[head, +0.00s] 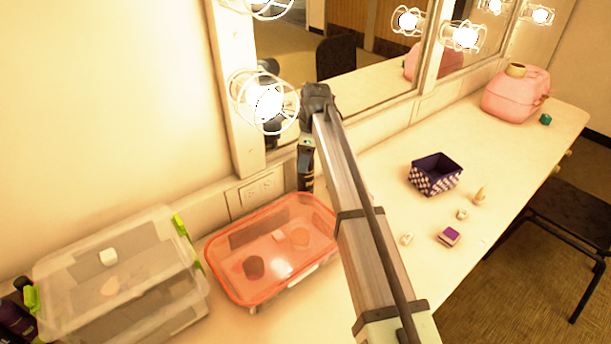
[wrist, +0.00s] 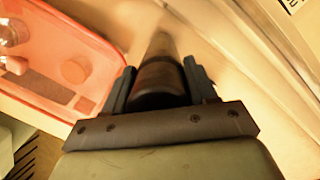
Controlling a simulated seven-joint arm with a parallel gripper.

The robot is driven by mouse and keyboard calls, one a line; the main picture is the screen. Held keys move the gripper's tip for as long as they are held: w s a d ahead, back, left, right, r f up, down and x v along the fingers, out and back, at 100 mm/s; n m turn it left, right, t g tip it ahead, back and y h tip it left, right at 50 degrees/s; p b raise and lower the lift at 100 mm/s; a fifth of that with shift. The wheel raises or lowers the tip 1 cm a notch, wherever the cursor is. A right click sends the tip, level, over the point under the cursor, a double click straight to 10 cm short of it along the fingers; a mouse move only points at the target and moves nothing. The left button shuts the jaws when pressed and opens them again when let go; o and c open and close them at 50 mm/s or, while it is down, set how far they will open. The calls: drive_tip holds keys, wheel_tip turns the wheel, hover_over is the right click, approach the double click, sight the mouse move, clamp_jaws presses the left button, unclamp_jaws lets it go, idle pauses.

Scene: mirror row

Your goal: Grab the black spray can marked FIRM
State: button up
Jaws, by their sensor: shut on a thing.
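A dark cylindrical can (wrist: 160,82) sits between the two fingers of my gripper (wrist: 160,75) in the wrist view. The fingers are shut on its sides. Its label is hidden or too blurred to read, so I cannot tell whether it says FIRM. In the head view my gripper (head: 306,165) points down beside the wall under the mirror, just behind the orange-lidded box. My arm hides part of that spot, and I cannot clearly separate the can from the gripper there.
The orange-lidded box (head: 232,259) stands close by on the counter. A clear lidded bin (head: 75,272) stands at the left. A checkered basket (head: 436,181), several small items and a pink container (head: 514,98) stand to the right. Caged bulbs (head: 264,103) stick out above.

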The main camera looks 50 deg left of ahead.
clamp_jaws()
